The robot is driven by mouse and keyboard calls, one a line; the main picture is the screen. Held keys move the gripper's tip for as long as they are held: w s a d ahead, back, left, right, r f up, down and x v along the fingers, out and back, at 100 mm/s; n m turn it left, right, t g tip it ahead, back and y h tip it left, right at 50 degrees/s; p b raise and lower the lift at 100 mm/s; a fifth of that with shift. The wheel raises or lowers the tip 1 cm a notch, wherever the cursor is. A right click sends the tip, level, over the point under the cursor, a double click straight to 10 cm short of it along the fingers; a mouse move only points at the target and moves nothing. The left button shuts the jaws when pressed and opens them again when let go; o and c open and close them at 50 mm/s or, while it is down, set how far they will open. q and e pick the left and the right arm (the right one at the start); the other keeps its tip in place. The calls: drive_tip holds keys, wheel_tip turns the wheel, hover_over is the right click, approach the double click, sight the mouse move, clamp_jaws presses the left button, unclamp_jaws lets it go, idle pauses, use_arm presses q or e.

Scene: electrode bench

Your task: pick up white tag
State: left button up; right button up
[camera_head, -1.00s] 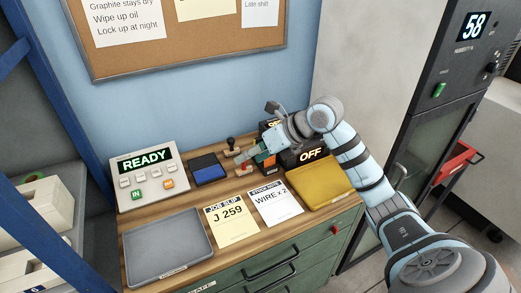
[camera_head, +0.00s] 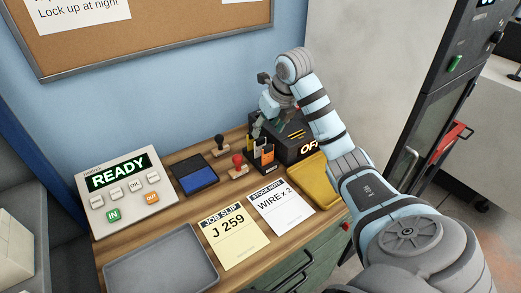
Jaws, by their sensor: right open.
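A small dark holder (camera_head: 262,166) stands on the bench just left of the black box, with upright coloured tags in it. An orange tag (camera_head: 267,154) shows clearly. I cannot make out a white tag for certain; my gripper and the tags' small size hide the detail. My right gripper (camera_head: 264,130) points down right over the holder with its jaws open. I cannot tell whether its fingers touch a tag. My left gripper is not in view.
A red-knobbed stamp (camera_head: 238,166) and a black stamp (camera_head: 221,146) stand close left of the holder. A black box (camera_head: 294,140) marked OFF is behind, a yellow tray (camera_head: 316,182) at right. An ink pad (camera_head: 194,174), paper slips and a grey tray (camera_head: 160,268) lie left and in front.

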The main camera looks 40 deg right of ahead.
sight(260, 139)
drive_tip(key=p+x, duration=0.1)
drive_tip(key=x, duration=0.1)
drive_tip(key=shift+w+a+f, duration=0.15)
drive_tip(key=shift+w+f, duration=0.15)
drive_tip(key=shift+w, duration=0.05)
drive_tip(key=x, duration=0.4)
drive_tip(key=shift+w+f, duration=0.3)
drive_tip(key=shift+w, duration=0.05)
drive_tip(key=shift+f, duration=0.2)
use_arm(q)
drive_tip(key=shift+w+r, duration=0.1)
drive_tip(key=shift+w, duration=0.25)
use_arm(e)
drive_tip(key=shift+s+r, duration=0.1)
drive_tip(key=shift+c, duration=0.2)
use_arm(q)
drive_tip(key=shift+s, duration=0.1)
use_arm(e)
drive_tip(key=c, duration=0.6)
